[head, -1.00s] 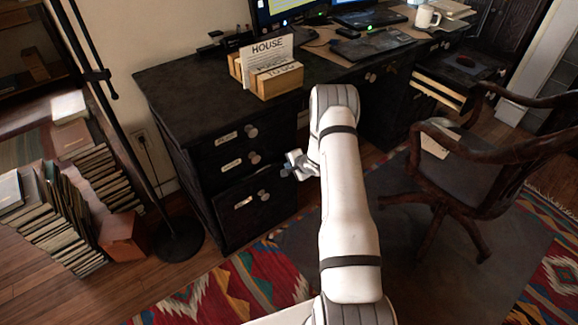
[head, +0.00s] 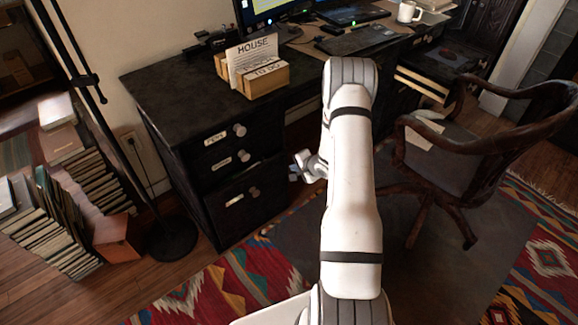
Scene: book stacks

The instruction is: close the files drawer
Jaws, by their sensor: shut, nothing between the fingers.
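The dark desk (head: 165,85) has a left pedestal with three stacked drawers, each with a pale label and a round knob. The labels are too small to read surely, so I cannot confirm which is the files drawer. The large bottom drawer (head: 225,215) looks flush or nearly flush with the front; its knob (head: 254,191) faces me. The middle drawer (head: 222,166) and top drawer (head: 215,139) look shut. My gripper (head: 294,174) is shut and empty, just right of the bottom drawer's knob and apart from it. My arm hides part of the desk's kneehole.
A drawer at the desk's right side (head: 422,84) stands open. A wooden chair (head: 470,150) stands at right. A lamp base (head: 172,243) and book stacks (head: 55,225) are at left. Patterned rugs (head: 205,290) cover the floor before the pedestal.

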